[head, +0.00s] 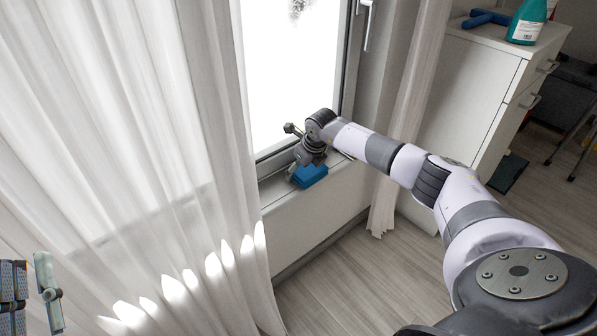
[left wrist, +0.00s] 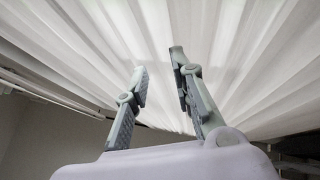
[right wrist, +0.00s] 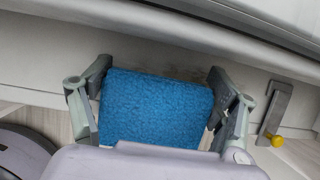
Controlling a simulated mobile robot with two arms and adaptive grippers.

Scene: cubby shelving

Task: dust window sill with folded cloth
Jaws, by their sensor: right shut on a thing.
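The folded blue cloth (head: 311,177) lies at the window sill (head: 272,190), below the window. My right gripper (head: 309,160) is over it, with its fingers closed on the cloth's two sides. In the right wrist view the cloth (right wrist: 155,108) fills the space between the fingers. The pale sill (right wrist: 190,45) runs behind it there, with dark smudges (right wrist: 188,75) close to the cloth's far edge. Whether the cloth presses on the sill cannot be told. My left gripper (left wrist: 158,72) has its fingers apart with nothing between them, facing the curtain.
A white curtain (head: 120,150) hangs at the left, covering part of the window; another (head: 412,100) hangs right of it. A white cabinet (head: 470,90) at right carries a teal bottle (head: 527,20) and a blue object (head: 487,18). A metal bracket with a yellow tip (right wrist: 275,115) is right of my right gripper.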

